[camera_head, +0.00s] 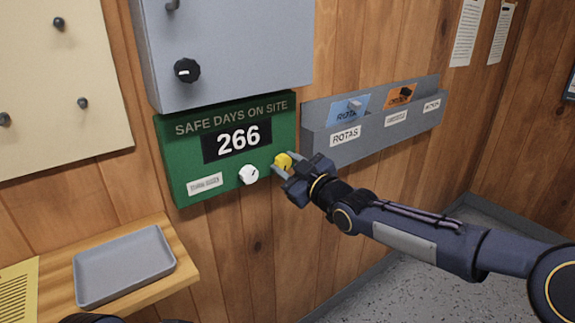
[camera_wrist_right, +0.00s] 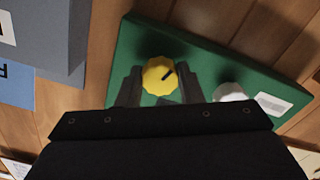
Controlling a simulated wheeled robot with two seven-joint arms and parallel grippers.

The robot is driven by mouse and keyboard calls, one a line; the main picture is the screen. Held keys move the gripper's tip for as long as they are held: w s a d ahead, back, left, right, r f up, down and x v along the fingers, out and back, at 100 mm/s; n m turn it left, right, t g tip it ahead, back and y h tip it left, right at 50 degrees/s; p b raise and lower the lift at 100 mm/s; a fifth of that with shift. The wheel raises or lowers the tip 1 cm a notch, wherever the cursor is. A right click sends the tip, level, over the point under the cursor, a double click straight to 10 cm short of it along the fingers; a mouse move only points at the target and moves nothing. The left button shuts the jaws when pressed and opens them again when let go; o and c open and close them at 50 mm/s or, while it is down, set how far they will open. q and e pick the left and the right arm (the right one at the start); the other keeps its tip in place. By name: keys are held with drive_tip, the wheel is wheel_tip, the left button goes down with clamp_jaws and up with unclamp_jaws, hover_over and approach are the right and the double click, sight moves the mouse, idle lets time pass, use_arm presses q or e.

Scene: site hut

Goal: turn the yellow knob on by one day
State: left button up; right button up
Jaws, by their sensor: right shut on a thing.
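The green sign (camera_head: 170,148) on the wooden wall reads "SAFE DAYS ON SITE" and shows 266. The yellow knob (camera_head: 283,160) sits at its lower right, with a white knob (camera_head: 248,175) to its left. My right gripper (camera_head: 287,168) is at the yellow knob, shut on it. The white knob (camera_wrist_right: 229,91) is to the right there. Only a dark bit at the bottom edge of the head view may be my left arm; its gripper does not show.
A grey cabinet (camera_head: 235,50) with a black knob hangs just above the sign. A grey rack (camera_head: 375,135) labelled "ROTAS" holding cards is on the right. A grey tray (camera_head: 125,265) lies on a wooden shelf at lower left. A pegboard (camera_head: 50,100) hangs at far left.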

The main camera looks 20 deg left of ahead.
drive_tip(key=shift+f+m, duration=0.1)
drive_tip(key=shift+m, duration=1.5)
drive_tip(key=o, duration=1)
drive_tip(key=shift+c, duration=0.2)
drive_tip(key=shift+d, duration=0.1)
drive_tip(key=v, duration=0.7)
drive_tip(key=shift+s+d, duration=0.25)
drive_tip(key=shift+s, duration=0.05)
